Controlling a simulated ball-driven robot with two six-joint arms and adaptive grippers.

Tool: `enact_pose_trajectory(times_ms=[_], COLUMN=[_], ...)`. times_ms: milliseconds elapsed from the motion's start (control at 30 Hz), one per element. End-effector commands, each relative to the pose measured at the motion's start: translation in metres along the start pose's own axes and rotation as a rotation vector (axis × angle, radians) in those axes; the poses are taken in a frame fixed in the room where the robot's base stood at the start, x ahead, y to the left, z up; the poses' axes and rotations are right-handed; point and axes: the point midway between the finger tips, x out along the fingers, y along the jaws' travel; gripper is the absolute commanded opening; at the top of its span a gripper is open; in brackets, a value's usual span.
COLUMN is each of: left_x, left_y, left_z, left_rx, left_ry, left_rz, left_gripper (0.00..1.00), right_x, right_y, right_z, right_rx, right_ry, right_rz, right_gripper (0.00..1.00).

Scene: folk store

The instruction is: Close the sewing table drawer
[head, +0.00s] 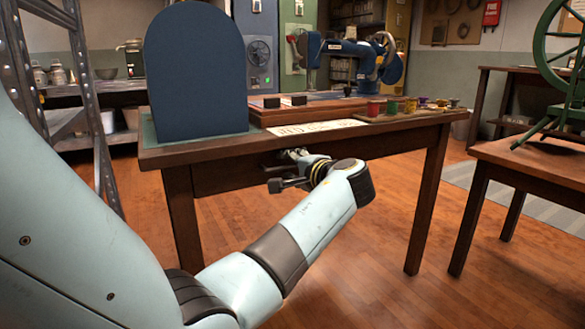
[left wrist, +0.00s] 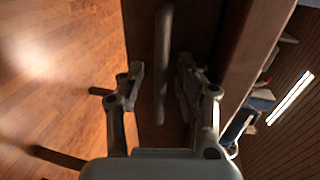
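The wooden sewing table (head: 330,150) stands in the middle of the head view, with a blue sewing machine (head: 345,50) on it. The dark drawer front (head: 228,176) shows below the tabletop, partly behind my arm; how far it stands out is hard to tell. My left gripper (head: 281,170) is at the drawer front, just under the table edge. In the left wrist view my left gripper (left wrist: 160,78) is open, its fingers apart on either side of a long bar handle (left wrist: 163,45). Contact with the handle cannot be told. My right gripper is out of view.
A tall dark-blue arched panel (head: 200,70) stands on the table's left end. Several small coloured pots (head: 411,105) sit at its right. A second table (head: 535,165) with a green wheel stands at right. The wooden floor between the tables is clear.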

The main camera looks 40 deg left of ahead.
Motion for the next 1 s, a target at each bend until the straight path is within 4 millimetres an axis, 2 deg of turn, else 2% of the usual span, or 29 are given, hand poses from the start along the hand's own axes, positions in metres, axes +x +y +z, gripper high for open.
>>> enact_pose_trajectory(times_ms=[267,600,700,1000], left_x=[-0.005,-0.059,-0.070,-0.075], left_y=[0.000,0.001,0.001,0.000], left_z=[0.000,-0.001,-0.001,0.000], left_rx=[-0.001,-0.003,-0.001,0.001], left_ry=[0.001,0.001,0.001,0.000], left_rz=[0.001,0.004,0.003,0.000], left_gripper=[0.34,0.34,0.34,0.34], right_x=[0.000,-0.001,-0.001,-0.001], right_y=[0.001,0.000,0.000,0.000], right_z=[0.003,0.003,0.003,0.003], right_rx=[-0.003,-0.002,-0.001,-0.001], right_ry=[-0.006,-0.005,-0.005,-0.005], right_rz=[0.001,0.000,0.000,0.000], right_gripper=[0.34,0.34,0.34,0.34])
